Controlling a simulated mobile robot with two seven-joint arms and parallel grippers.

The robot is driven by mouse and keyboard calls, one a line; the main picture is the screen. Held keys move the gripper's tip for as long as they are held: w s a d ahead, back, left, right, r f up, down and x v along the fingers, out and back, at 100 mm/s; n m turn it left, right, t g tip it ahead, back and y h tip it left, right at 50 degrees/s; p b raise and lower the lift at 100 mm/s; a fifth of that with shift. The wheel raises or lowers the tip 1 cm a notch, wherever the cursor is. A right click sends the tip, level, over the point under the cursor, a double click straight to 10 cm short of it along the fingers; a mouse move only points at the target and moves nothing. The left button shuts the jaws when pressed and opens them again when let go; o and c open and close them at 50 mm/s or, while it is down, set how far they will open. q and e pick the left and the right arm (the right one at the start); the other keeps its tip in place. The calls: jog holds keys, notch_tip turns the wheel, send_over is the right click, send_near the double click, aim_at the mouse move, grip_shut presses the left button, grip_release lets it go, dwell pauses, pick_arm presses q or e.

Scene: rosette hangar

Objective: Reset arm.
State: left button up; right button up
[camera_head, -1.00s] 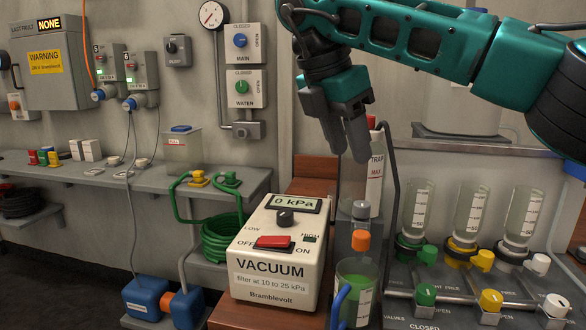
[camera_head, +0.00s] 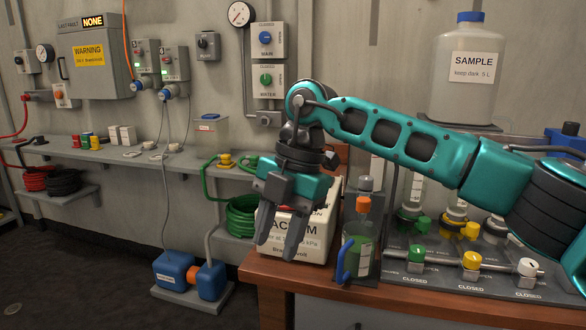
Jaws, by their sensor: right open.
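My right arm comes in from the right. Its gripper (camera_head: 281,232) hangs fingers down, open and empty, in front of the vacuum unit. The white vacuum unit (camera_head: 310,250) stands on the wooden bench (camera_head: 290,275); the gripper hides most of its front, with only part of its lettering showing. My left gripper is not in view.
A manifold with green, yellow and white valves (camera_head: 470,262) stands right, marked closed. A large sample jug (camera_head: 470,85) stands behind my arm. A grey wall shelf (camera_head: 180,165) holds small items. A blue pump (camera_head: 190,278) sits low left. Dark floor at lower left is clear.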

jog(key=s+a+n+g+y+p, duration=0.2)
jog(key=s+a+g+y, duration=0.3)
jog(key=s+a+y, duration=0.55)
jog(key=w+d+f+m+t+y+p, duration=0.1)
jog(key=w+d+m+t+y, duration=0.25)
jog(key=m+t, duration=0.5)
jog(key=w+d+f+m+t+y+p, duration=0.1)
jog(key=w+d+m+t+y+p, duration=0.2)
jog(key=m+t, duration=0.6)
jog(key=w+d+f+m+t+h, duration=0.1)
jog(key=d+f+m+t+h, duration=0.5)
jog(key=d+f+m+h, duration=0.3)
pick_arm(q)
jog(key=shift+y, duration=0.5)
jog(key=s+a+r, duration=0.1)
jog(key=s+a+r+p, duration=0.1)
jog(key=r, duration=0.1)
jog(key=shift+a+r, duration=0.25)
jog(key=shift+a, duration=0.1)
pick_arm(e)
jog(key=s+d+f+m+g+h, duration=0.3)
jog(key=s+d+f+g+h, duration=0.3)
jog(key=s+d+f, duration=0.9)
notch_tip(320, 180, down, 3)
jog(key=h, duration=0.2)
jog(key=shift+f+h, duration=0.15)
jog(key=shift+h, duration=0.25)
